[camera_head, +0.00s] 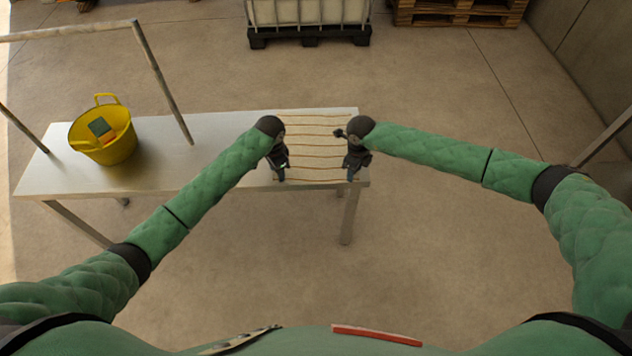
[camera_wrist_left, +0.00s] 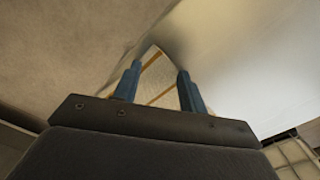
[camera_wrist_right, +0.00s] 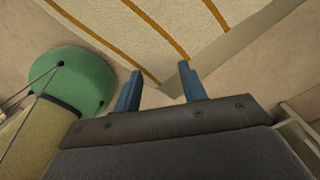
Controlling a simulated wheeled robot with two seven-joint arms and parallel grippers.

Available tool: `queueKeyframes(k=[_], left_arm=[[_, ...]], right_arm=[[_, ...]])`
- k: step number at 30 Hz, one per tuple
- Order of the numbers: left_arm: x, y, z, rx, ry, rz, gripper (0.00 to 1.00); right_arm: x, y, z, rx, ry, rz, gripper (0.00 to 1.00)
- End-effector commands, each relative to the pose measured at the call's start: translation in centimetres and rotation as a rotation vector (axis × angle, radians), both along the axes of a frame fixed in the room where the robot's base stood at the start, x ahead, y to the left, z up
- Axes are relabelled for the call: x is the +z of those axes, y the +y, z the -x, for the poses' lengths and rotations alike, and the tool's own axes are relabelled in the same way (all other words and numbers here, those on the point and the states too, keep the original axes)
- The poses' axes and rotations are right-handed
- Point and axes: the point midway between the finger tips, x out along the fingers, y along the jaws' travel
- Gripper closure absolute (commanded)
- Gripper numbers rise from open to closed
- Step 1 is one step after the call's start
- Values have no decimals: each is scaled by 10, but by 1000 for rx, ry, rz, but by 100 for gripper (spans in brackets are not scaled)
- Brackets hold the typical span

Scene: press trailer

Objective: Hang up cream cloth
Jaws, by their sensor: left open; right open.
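The cream cloth (camera_head: 315,149) with thin brown stripes lies flat on the right end of the metal table. My left gripper (camera_head: 281,176) is open at the cloth's near left corner. In the left wrist view a corner of the cloth (camera_wrist_left: 152,78) shows between the open blue fingers (camera_wrist_left: 155,82). My right gripper (camera_head: 351,176) is open at the cloth's near right corner. In the right wrist view the cloth (camera_wrist_right: 150,40) lies just beyond the open fingers (camera_wrist_right: 160,88), its corner pointing between them. Whether either gripper touches the cloth cannot be told.
The metal table (camera_head: 215,140) carries a yellow bucket (camera_head: 105,137) with coloured items in it at the left. A metal rail frame (camera_head: 160,80) rises at the table's left part. A caged white tank (camera_head: 308,14) and wooden pallets (camera_head: 460,13) stand behind. The table between bucket and cloth is clear.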

Motion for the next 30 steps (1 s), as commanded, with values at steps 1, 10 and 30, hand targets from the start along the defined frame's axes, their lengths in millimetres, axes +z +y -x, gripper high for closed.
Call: queueKeyframes(k=[1,10,30], left_arm=[[-1,0,0,0,0,0,58],[-4,0,0,0,0,0,58],[-5,0,0,0,1,-1,100]], right_arm=[[-1,0,0,0,0,0,58],[-3,0,0,0,0,0,58],[-4,-1,0,0,1,1,100]])
